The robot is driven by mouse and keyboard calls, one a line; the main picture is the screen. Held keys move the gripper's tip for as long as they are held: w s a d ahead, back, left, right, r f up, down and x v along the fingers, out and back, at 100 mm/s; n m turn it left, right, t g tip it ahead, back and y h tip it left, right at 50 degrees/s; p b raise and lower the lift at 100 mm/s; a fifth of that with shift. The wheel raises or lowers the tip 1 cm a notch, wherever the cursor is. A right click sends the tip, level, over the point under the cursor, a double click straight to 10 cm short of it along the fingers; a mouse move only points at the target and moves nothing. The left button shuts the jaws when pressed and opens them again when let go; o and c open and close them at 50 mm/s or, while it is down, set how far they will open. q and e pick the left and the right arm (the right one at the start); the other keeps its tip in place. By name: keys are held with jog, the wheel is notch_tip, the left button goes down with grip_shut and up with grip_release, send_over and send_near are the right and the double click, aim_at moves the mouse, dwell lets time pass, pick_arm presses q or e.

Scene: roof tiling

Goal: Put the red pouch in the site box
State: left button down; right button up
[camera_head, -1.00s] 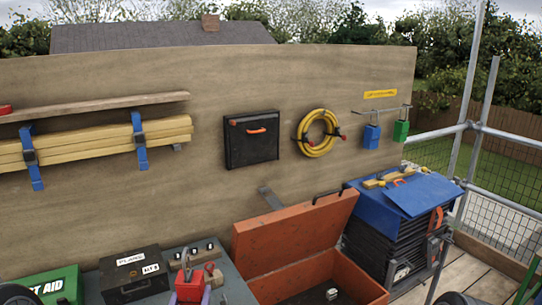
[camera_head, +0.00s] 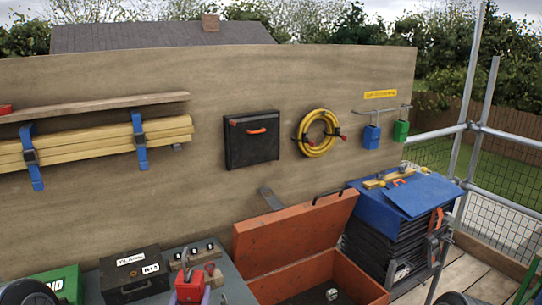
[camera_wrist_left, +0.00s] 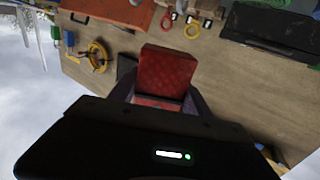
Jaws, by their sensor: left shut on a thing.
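The red pouch (camera_head: 190,287) is held in my left gripper (camera_head: 193,299) at the bottom of the head view, in front of the grey bench top. In the left wrist view the pouch (camera_wrist_left: 167,69) sits between the two fingers of my left gripper (camera_wrist_left: 158,98), which is shut on it. The site box, an orange-red chest (camera_head: 357,276), stands to the right of the pouch with its lid (camera_head: 295,238) raised against the board. A small pale object (camera_head: 332,294) lies inside it. My right gripper does not show.
A black plane case (camera_head: 133,275) and a green first aid case (camera_head: 60,284) are left of the pouch. A black stack under a blue cover (camera_head: 405,192) stands right of the box. Above, a yellow hose coil (camera_head: 319,133) and a black case (camera_head: 252,139) hang on the board.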

pick_arm(q)
jog(key=shift+d, duration=0.1)
dwell(0.4)
jog(key=s+d+f+m+g+h, duration=0.1)
jog(key=s+d+m+g+h, duration=0.3)
jog(key=d+h, duration=0.4)
jog(key=s+d+f+m+g+h, duration=0.1)
jog(key=s+d+m+g+h, duration=0.3)
jog(key=d+m+h, duration=0.4)
jog(key=shift+s+d+f+m+g, duration=0.3)
jog(key=shift+d+f+g, duration=0.05)
jog(key=shift+d+g, duration=0.6)
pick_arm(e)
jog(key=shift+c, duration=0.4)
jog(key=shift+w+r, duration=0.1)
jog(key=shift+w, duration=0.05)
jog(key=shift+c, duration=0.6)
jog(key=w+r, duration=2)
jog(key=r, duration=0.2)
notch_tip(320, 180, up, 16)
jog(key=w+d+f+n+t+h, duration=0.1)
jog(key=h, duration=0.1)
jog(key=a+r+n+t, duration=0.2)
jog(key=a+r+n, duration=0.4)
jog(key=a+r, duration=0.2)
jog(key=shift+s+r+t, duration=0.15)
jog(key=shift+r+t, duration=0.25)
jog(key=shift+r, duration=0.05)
